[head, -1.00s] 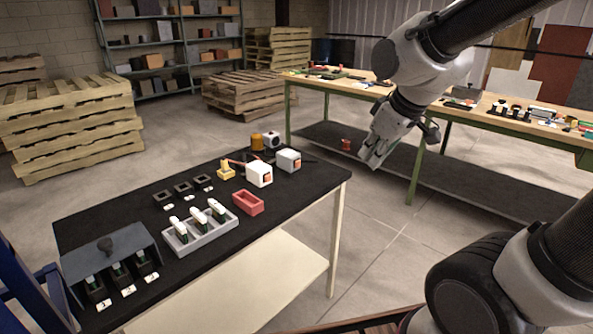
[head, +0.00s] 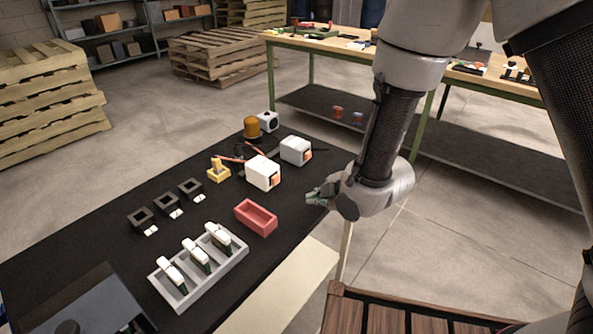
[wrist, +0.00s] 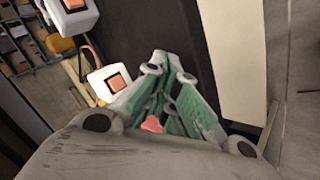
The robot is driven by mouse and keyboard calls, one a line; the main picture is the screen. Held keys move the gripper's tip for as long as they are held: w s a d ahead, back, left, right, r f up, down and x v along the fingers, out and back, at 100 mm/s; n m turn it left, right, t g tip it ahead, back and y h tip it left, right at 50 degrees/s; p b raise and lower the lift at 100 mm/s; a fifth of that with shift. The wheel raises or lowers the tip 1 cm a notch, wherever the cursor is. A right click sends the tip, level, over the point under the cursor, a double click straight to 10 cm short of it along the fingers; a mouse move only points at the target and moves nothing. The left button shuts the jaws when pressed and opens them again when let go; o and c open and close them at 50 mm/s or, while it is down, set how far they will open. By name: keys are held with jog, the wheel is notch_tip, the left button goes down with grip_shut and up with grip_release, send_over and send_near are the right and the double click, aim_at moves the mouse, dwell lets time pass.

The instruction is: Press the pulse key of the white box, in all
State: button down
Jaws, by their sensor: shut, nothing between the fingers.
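The white box (head: 261,172) stands on the black table, with an orange key (head: 276,181) on its right-hand face. It also shows in the wrist view (wrist: 97,78), left of the fingers, with its orange key (wrist: 117,83) facing the camera. My gripper (head: 313,199) is shut and empty near the table's right edge, to the right of the white box and apart from it. Its green-sided fingers (wrist: 168,68) come together in the wrist view. The fingers and gripper body hide part of the table there.
A similar grey box (head: 294,151) with an orange key stands just behind the white box. A red tray (head: 256,218) sits in front. An amber lamp (head: 251,127), a yellow part (head: 218,170) and cables lie nearby. A grey rack (head: 207,276) is farther forward.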

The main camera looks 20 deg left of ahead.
aim_at(275, 179)
jog(key=shift+a+f, duration=0.1)
jog(key=shift+f, duration=0.05)
jog(key=shift+w+a, duration=0.6)
jog(key=shift+a, duration=0.75)
jog(key=shift+w+a, duration=0.55)
jog(key=shift+a, duration=0.75)
jog(key=shift+w+a, duration=0.6)
jog(key=shift+a, duration=0.75)
jog(key=shift+a, duration=0.15)
jog(key=shift+w+a, duration=0.15)
jog(key=shift+a, duration=0.1)
jog(key=shift+w+a, duration=0.3)
jog(key=shift+a, duration=0.4)
jog(key=shift+d, duration=0.1)
jog(key=shift+s+d, duration=0.25)
jog(key=shift+d, duration=0.25)
jog(key=shift+s+d, duration=0.2)
jog(key=shift+d, duration=0.3)
